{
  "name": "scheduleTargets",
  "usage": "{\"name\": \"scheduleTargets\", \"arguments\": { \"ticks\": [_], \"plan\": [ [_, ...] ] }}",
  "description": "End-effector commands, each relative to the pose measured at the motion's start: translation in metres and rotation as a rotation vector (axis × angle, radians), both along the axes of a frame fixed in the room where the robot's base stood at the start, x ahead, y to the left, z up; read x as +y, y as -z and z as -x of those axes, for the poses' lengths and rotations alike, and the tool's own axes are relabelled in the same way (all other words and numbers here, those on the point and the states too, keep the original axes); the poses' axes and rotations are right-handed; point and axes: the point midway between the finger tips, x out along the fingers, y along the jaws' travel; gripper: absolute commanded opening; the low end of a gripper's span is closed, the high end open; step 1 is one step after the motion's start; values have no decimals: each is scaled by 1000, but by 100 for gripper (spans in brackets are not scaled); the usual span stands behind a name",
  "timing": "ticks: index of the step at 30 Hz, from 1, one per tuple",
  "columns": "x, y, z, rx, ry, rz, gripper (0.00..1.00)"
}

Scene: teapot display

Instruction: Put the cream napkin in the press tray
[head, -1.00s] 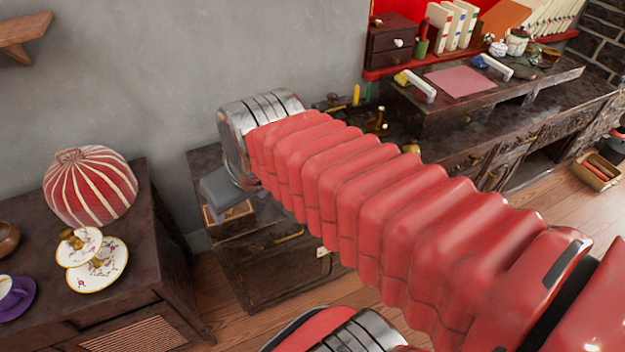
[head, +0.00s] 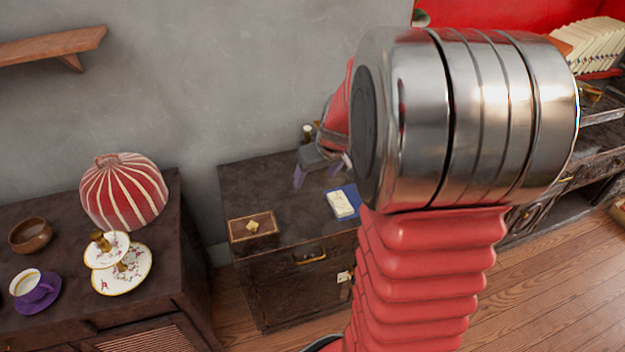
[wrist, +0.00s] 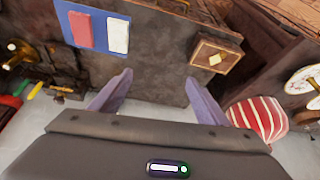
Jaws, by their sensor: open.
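The cream napkin (head: 342,203) is a pale folded rectangle on a blue mat or tray on the dark cabinet top. In the wrist view the cream napkin (wrist: 117,36) lies beside a red folded piece (wrist: 79,29). A shallow wooden tray with a pale diamond in it (head: 239,235), apparently the press tray, sits to the left on the same top; it also shows in the wrist view (wrist: 229,52). My gripper (head: 316,178) is open and empty above the back of the cabinet. Its purple fingers (wrist: 158,78) are spread apart, touching neither object.
Cabinet top between wooden tray and blue mat is bare. My arm hides the right side.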

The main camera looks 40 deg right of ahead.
Motion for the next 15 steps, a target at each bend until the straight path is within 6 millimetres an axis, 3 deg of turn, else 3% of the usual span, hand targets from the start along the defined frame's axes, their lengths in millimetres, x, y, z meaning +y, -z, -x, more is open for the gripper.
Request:
{"name": "scheduleTargets", "arguments": {
  "ticks": [1,9,15],
  "plan": [
    [-17,13,-2,8,16,-3,69],
    [-92,73,-2,23,74,5,69],
    [-119,96,1,29,95,10,69]
  ]
}}
